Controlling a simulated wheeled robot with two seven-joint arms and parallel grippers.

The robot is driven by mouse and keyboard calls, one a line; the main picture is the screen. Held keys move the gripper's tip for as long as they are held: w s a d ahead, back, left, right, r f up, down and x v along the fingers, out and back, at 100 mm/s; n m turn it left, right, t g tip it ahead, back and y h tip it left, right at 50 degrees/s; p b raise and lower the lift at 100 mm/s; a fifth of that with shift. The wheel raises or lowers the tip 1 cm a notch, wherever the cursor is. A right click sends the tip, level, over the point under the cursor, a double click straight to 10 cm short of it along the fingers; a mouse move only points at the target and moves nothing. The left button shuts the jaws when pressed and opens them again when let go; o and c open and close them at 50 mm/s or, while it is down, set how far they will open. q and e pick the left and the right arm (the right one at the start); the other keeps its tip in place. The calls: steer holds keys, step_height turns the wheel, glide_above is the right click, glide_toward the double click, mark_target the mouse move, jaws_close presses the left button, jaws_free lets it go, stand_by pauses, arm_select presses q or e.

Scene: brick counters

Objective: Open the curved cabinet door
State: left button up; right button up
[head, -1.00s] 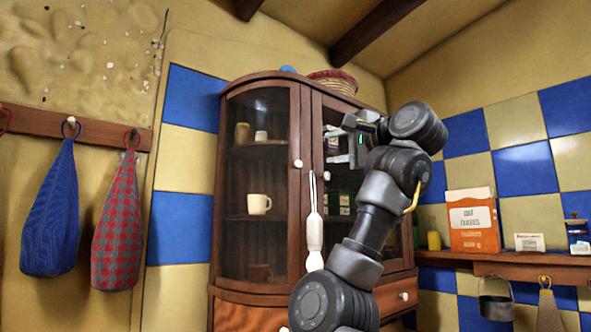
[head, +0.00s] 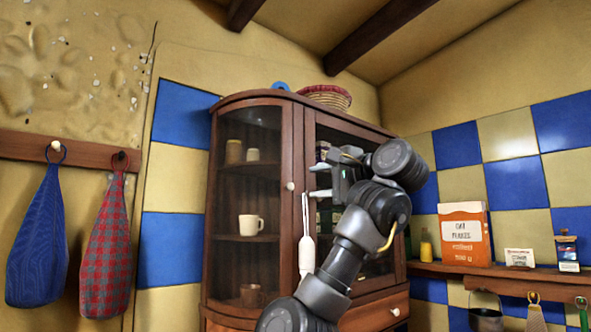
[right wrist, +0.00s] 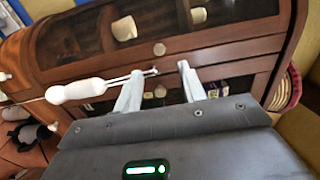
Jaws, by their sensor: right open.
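The dark wooden cabinet (head: 297,150) has a curved glass door (head: 262,190) on its left; it looks shut. Its pale round knob (head: 291,186) is on the right edge of that door. In the right wrist view this knob (right wrist: 160,49) lies just beyond the fingertips. Another pale knob (right wrist: 160,90) shows between the fingers, on the neighbouring door. My right gripper (head: 317,181) is open and empty in front of the cabinet, just right of the curved door's knob; it also shows in the right wrist view (right wrist: 168,68). My left gripper is not in view.
A white-handled utensil (head: 307,255) hangs beside the right gripper, its thin stem close to one finger. A basket (head: 328,95) sits on the cabinet. Cloths (head: 106,245) hang at left. A shelf (head: 510,270) with a box (head: 464,236) stands at right.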

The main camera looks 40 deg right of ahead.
mark_target(290, 187)
steer(key=w+p, duration=0.4)
steer(key=w, duration=0.3)
steer(key=shift+r, duration=0.1)
steer(key=shift+w+d+f+p, duration=0.2)
steer(key=shift+w+p, duration=0.2)
steer(key=shift+w, duration=0.25)
steer(key=shift+a, duration=0.1)
jaws_close()
steer(key=shift+a, duration=0.2)
steer(key=shift+d, duration=0.1)
